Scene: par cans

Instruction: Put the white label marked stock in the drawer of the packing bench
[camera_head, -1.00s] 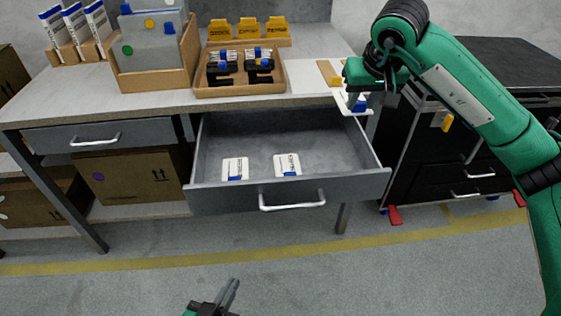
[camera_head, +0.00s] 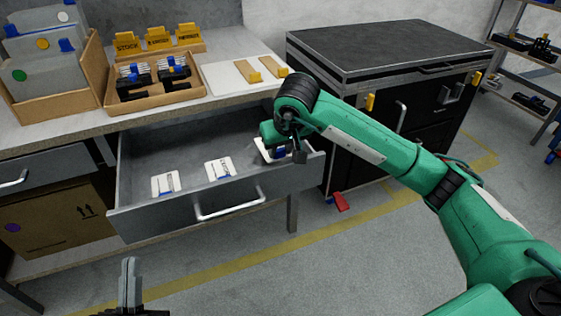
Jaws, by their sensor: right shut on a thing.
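My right gripper (camera_head: 281,152) is shut on a white label (camera_head: 262,147) with a blue part. It holds the label low at the right end of the open drawer (camera_head: 150,214); I cannot tell whether the label touches the drawer floor. The gripper hides much of this label, and its marking cannot be read. Two other white labels with blue parts lie in the drawer, one at the left (camera_head: 165,184) and one in the middle (camera_head: 219,169). Their print is too small to read. My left gripper (camera_head: 129,270) is low at the bottom left, apart from the bench; its opening is unclear.
The packing bench (camera_head: 60,131) carries a wooden tray (camera_head: 155,104) of black-and-blue items, yellow signs (camera_head: 159,39), one reading STOCK, and a white board (camera_head: 225,78) with wooden strips. A black cabinet (camera_head: 385,50) stands at the right. Floor is clear in front.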

